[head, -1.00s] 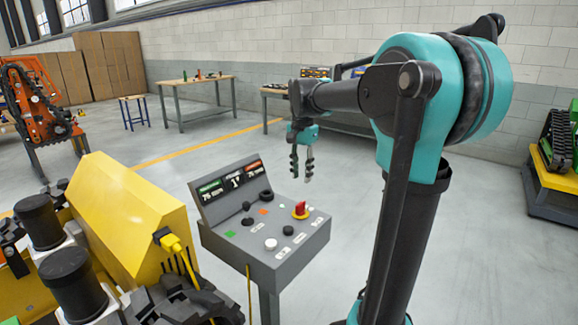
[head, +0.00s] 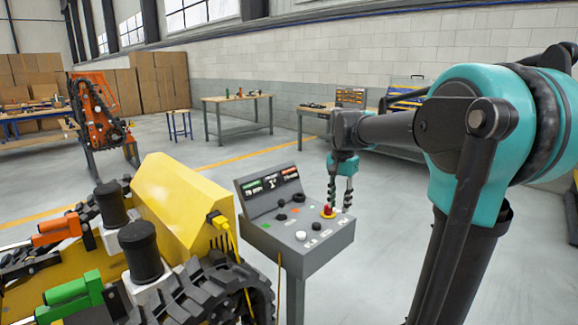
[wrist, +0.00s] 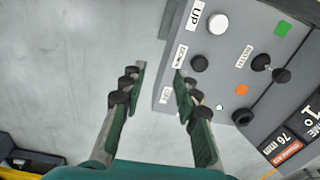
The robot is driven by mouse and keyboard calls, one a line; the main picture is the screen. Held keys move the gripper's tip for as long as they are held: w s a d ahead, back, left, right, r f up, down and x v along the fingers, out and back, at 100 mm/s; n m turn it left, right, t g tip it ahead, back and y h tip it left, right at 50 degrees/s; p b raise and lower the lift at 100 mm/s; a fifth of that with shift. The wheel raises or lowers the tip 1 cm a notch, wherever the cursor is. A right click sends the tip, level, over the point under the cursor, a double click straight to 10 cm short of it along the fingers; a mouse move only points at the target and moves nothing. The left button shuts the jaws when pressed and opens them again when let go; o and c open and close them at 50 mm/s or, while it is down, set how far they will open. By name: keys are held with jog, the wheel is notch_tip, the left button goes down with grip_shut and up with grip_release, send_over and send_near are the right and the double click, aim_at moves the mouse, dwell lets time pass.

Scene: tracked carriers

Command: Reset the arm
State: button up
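My gripper (head: 340,200) hangs pointing down at the right edge of the grey control console (head: 301,261). Its two dark fingers are apart, with nothing between them. In the head view the fingertips appear right beside the red knob (head: 327,209) on its yellow base. The gap between them is hard to judge. In the wrist view the open fingers (wrist: 160,72) straddle the edge of the console panel, one over floor and one over the panel. The red knob cannot be made out there. The panel's white button (wrist: 218,24), black knob (wrist: 199,63) and orange square (wrist: 240,90) show.
A yellow tracked machine (head: 180,205) with black tracks stands close left of the console. An orange machine (head: 97,110) stands farther back left. Workbenches (head: 238,99) line the back wall. Open floor lies behind the console.

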jog(key=s+d+f+n+t, duration=0.2)
jog(key=s+f+n, duration=0.2)
jog(key=s+f, duration=0.6)
jog(key=s+d+f+n+t, duration=0.1)
jog(key=s+f+n, duration=0.3)
jog(key=s+f, duration=0.6)
jog(key=shift+d+f+t, duration=0.35)
jog(key=shift+f+t, duration=0.05)
jog(key=shift+f, duration=0.35)
jog(key=shift+a, duration=0.1)
dwell(0.7)
